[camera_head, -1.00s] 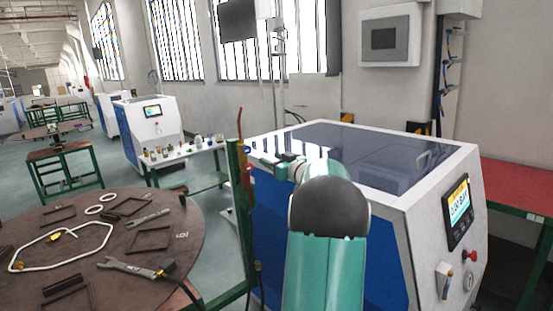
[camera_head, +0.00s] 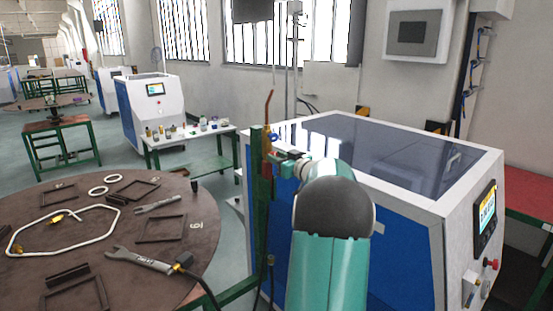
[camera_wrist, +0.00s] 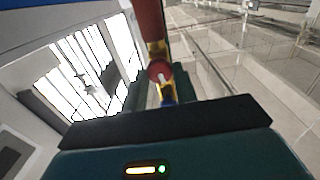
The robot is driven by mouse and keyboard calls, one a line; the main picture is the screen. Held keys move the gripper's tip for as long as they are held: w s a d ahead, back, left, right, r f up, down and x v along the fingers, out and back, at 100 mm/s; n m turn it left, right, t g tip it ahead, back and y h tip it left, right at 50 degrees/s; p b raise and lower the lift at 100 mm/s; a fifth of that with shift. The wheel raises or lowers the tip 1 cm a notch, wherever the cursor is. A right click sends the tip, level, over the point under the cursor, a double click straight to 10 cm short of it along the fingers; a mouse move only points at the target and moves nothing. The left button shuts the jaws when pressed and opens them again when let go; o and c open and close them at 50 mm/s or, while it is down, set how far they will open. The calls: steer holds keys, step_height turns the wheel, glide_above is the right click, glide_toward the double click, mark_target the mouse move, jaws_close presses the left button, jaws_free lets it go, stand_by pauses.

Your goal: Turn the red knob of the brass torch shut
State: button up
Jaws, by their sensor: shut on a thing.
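The brass torch hangs upright at the green post (camera_head: 257,190), with its copper tube (camera_head: 268,105) pointing up. In the wrist view the torch's brass body (camera_wrist: 157,52) shows a red knob (camera_wrist: 160,71) facing the camera, a blue knob (camera_wrist: 167,93) and a red handle (camera_wrist: 148,20). My gripper (camera_head: 275,157) is at the torch, reaching from the right in the head view. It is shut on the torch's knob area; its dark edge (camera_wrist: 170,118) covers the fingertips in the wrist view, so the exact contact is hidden.
The white and blue gas generator (camera_head: 400,190) stands right behind my arm. A small table (camera_head: 190,138) with small parts stands behind. Floor shows between them.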

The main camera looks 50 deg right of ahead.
steer(key=shift+w+d+f, duration=0.25)
steer(key=shift+w+f, duration=0.4)
steer(key=shift+w, duration=0.2)
steer(key=shift+s+r, duration=0.2)
steer(key=shift+s, duration=0.3)
steer(key=shift+s+a+r, duration=0.1)
steer(key=shift+s+r, duration=0.05)
steer(key=shift+w, duration=0.3)
